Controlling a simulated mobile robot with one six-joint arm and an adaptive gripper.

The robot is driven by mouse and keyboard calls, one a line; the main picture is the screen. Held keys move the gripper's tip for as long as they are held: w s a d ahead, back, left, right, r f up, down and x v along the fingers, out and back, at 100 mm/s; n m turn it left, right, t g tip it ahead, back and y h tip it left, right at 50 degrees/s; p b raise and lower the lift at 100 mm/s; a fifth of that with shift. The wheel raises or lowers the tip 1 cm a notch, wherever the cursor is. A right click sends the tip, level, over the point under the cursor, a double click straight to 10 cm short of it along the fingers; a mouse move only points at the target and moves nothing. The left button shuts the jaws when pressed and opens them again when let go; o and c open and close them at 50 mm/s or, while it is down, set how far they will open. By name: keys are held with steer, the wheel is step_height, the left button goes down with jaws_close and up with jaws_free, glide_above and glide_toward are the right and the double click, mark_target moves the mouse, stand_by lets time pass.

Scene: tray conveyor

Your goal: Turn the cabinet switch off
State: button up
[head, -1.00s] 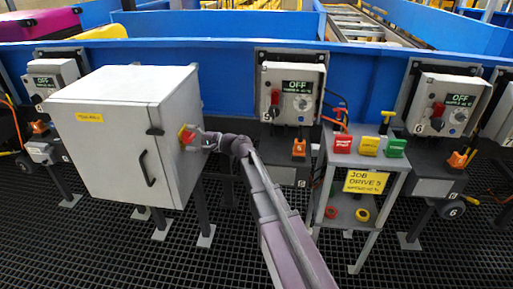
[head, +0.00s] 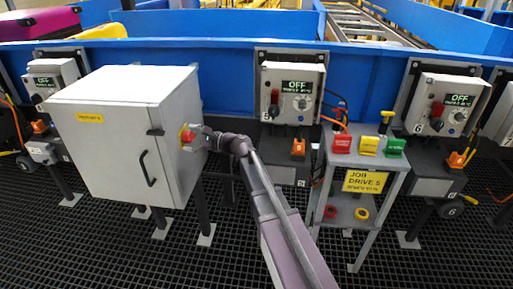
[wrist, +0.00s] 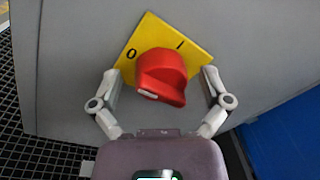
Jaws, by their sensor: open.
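The cabinet (head: 115,150) is a light grey box on legs at the left, with its door and black handle shut. Its switch is a red knob (wrist: 162,75) on a yellow plate (wrist: 193,55) marked 0 and I, on the cabinet's right side. The knob also shows in the head view (head: 186,136), partly covered by my gripper. My gripper (wrist: 160,74) is open, with one finger on each side of the knob. Whether the fingers touch it is unclear. A white mark is on the knob's lower left; which position it is set to I cannot tell.
A blue conveyor frame (head: 225,75) runs behind. Drive boxes showing OFF, such as the middle one (head: 293,95), hang on it. A small grey stand (head: 350,160) with coloured locks and a "JOB DRIVE 5" card is to the right of my arm. Grating floor in front is clear.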

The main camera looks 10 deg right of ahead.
steer(key=m, duration=0.5)
steer(key=shift+s+d, duration=0.15)
steer(key=shift+d, duration=0.15)
steer(key=v, duration=1.3)
steer(key=s+d+r+n+g+h+p, duration=0.3)
steer(key=s+n+h+p, duration=0.4)
steer(key=p, duration=0.6)
steer(key=s+d+r+n+g+h+p, duration=0.3)
steer(key=s+r+n+h+p, duration=0.3)
steer(key=s+n+p, duration=0.4)
steer(key=shift+d+g+h+p, duration=0.2)
steer(key=shift+g+h+p, duration=0.2)
steer(key=shift+p, duration=1.65)
